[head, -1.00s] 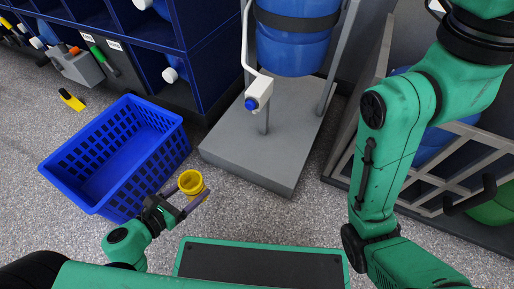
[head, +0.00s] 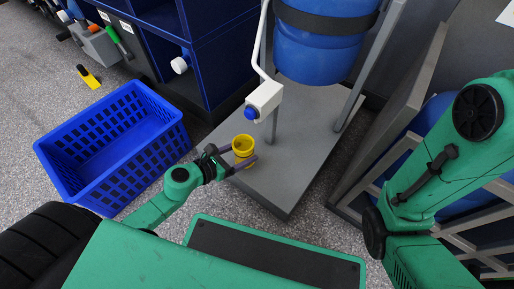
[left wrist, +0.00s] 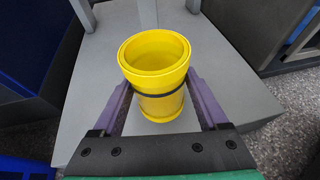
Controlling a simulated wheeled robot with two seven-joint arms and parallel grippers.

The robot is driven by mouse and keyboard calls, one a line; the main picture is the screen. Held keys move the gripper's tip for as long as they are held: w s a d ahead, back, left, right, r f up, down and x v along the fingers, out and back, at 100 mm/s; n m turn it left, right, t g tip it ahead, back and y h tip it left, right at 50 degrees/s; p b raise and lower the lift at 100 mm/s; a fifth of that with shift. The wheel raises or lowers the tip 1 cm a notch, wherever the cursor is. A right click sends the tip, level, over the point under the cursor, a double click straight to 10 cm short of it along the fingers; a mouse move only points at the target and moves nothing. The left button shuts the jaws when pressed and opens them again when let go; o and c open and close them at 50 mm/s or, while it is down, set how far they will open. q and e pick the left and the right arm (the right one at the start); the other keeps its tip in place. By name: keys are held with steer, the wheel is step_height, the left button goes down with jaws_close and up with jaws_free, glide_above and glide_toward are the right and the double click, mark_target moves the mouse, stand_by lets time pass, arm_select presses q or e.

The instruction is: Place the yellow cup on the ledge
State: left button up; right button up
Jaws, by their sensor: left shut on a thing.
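The yellow cup (head: 243,147) is upright between the fingers of my left gripper (head: 240,160), which is shut on it. In the left wrist view the cup (left wrist: 155,75) shows its open top and a dark band round its middle, with a purple finger on each side. Behind and below it is the grey ledge (head: 300,135), a flat platform under a blue barrel. The cup overlaps the ledge's left part in the head view; whether it touches the surface I cannot tell. My right gripper is out of view; only its green arm shows at the right.
A white tap (head: 264,98) with a blue knob hangs just beyond the cup, below the blue barrel (head: 318,40). Grey posts rise from the ledge. A blue crate (head: 150,150) stands on the floor at left. Most of the ledge's front is bare.

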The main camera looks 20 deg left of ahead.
arm_select(q)
steer(key=w+d, duration=0.2)
steer(key=w, duration=0.1)
steer(key=w+d, duration=0.1)
steer(key=shift+w+p, duration=0.35)
steer(key=shift+p, duration=0.05)
step_height(320, 180, down, 4)
steer(key=b, duration=0.3)
steer(key=shift+b, duration=0.35)
steer(key=shift+r+p, duration=0.25)
steer(key=shift+p, duration=0.05)
steer(key=shift+f, duration=0.1)
steer(key=o, duration=1.4)
